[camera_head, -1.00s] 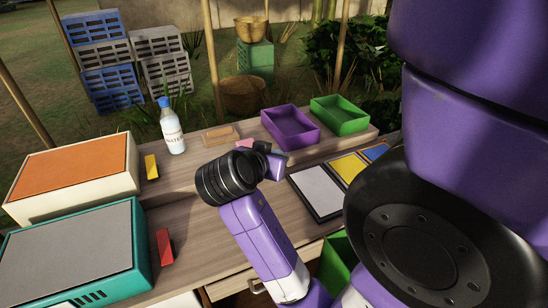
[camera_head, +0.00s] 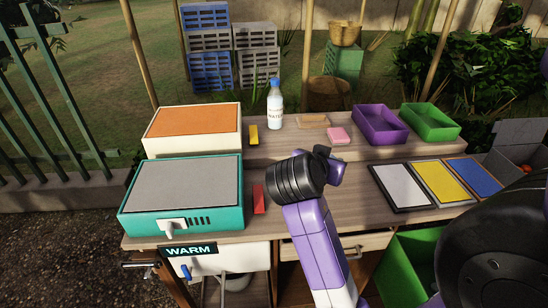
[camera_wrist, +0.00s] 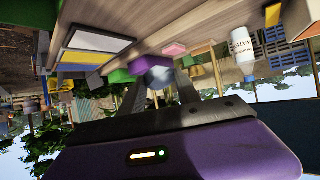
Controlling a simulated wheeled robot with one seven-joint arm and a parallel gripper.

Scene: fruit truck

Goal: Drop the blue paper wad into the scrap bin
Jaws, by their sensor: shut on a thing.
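The blue paper wad (camera_wrist: 158,76) shows as a small blue-grey lump between the two dark fingers of my gripper (camera_wrist: 157,84) in the wrist view. The fingers are shut on it, and it is held above the table. In the head view my arm's dark wrist is over the middle of the table, and the wad cannot be made out there. A green open bin (camera_head: 408,262) stands below the table's front edge, right of my forearm. It is probably the scrap bin, but no label shows and my arm covers part of it.
A teal warmer box (camera_head: 180,222) and an orange-topped box (camera_head: 192,128) stand at the left. A water bottle (camera_head: 275,105), purple tray (camera_head: 380,124) and green tray (camera_head: 430,121) are at the back. White, yellow and blue panels lie at right. A red block (camera_head: 259,198) lies near my wrist.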

